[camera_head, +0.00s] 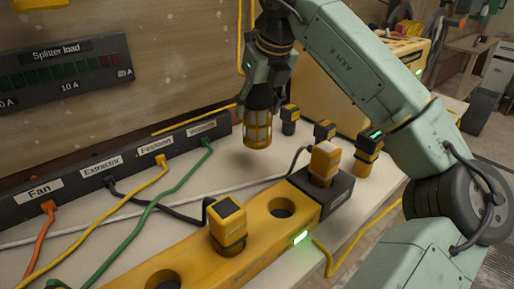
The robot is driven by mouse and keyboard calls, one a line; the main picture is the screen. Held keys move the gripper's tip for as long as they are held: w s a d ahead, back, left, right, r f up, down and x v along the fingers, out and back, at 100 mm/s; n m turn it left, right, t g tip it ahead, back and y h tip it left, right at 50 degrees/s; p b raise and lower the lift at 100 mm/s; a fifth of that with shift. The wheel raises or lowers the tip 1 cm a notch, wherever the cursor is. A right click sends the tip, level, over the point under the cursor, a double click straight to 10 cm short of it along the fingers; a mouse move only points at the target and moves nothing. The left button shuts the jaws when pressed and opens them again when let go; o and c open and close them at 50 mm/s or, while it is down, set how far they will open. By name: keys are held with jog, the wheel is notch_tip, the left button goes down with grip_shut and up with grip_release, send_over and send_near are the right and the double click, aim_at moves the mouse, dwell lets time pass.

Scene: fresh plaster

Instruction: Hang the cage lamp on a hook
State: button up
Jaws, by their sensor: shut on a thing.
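The lamp appears held above the white bench top, in front of the plywood wall. My arm comes in from the right, and the exact contact of the fingers is partly hidden. No hook can be clearly made out; a yellow item at the top left edge is cut off.
A yellow block (265,232) with round holes holds yellow-and-black plug-like units in front. A black strip (100,165) with labelled sockets and coloured cables lies at left. Several small yellow-black units stand right of the lamp. A "Splitter load" panel (65,72) is on the wall.

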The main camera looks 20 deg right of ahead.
aim_at(263, 118)
jog(key=shift+f+p, duration=0.35)
jog(key=shift+f, duration=3.2)
jog(key=shift+f, duration=0.2)
jog(key=o, duration=1.4)
jog(key=shift+r, duration=0.15)
jog(key=shift+s+r, duration=0.15)
jog(key=shift+r, duration=0.2)
jog(key=v, duration=0.3)
jog(key=b+v, duration=0.1)
jog(key=v, duration=0.2)
jog(key=s+b+v, duration=0.1)
jog(key=v, duration=0.2)
jog(key=shift+s+a+r, duration=0.1)
jog(key=shift+a+r, duration=0.1)
